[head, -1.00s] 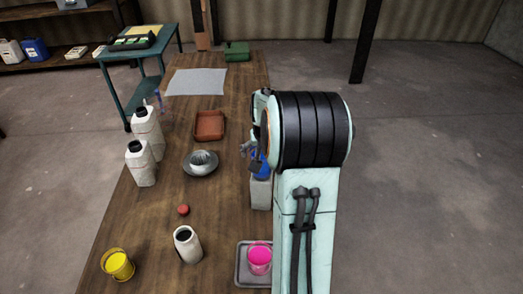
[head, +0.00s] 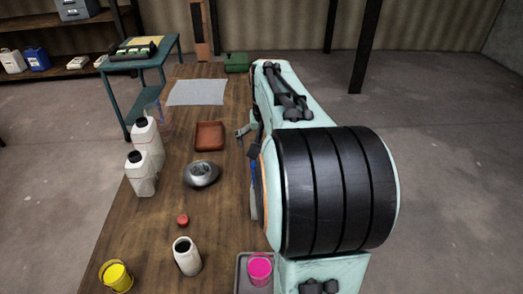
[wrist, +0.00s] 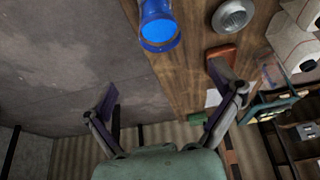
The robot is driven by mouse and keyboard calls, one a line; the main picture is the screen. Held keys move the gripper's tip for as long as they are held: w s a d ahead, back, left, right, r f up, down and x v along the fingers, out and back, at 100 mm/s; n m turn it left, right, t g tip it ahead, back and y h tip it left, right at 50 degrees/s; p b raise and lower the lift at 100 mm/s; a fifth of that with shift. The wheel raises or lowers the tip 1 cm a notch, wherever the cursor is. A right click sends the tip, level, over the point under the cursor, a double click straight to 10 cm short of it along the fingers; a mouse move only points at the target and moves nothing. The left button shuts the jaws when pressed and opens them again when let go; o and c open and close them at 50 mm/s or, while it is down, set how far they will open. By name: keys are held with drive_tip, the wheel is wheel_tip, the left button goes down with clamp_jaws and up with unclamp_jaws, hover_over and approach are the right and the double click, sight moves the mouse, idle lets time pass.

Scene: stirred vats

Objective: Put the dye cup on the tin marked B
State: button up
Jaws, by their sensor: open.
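In the wrist view a blue cup (wrist: 159,30) with blue inside lies beyond my gripper, near the table edge. In the head view only a thin blue strip of it (head: 254,172) shows beside my arm. A pale grey block (head: 256,205) shows below that strip, mostly hidden. A pink cup (head: 260,268) and a yellow cup (head: 117,276) stand at the near end. I cannot tell which cup is the dye cup, and no B mark is readable. My gripper (wrist: 165,88) is open and empty, apart from the blue cup. A finger shows beside the arm in the head view.
The pink cup is on a grey tray (head: 243,285). A white jar (head: 188,258), red ball (head: 183,220), grey bowl (head: 201,174), brown tray (head: 209,136) and white bottles (head: 141,176) stand on the wooden table (head: 150,222). A pale sheet (head: 197,92) lies farther back.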

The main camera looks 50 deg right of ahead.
drive_tip(key=s+a+n+y, duration=0.2)
drive_tip(key=a+n, duration=0.2)
drive_tip(key=a, duration=1.2)
drive_tip(key=s+a+f+n+g+y, duration=0.1)
drive_tip(key=s+a+f+n, duration=0.2)
drive_tip(key=s+a, duration=0.4)
drive_tip(key=s+a+f+n+g+y, duration=0.1)
drive_tip(key=s+a+f+n+g, duration=0.1)
drive_tip(key=s+a, duration=0.5)
drive_tip(key=shift+s+a+f+n, duration=0.4)
drive_tip(key=shift+a+f+n, duration=0.1)
drive_tip(key=shift+a+n, duration=0.1)
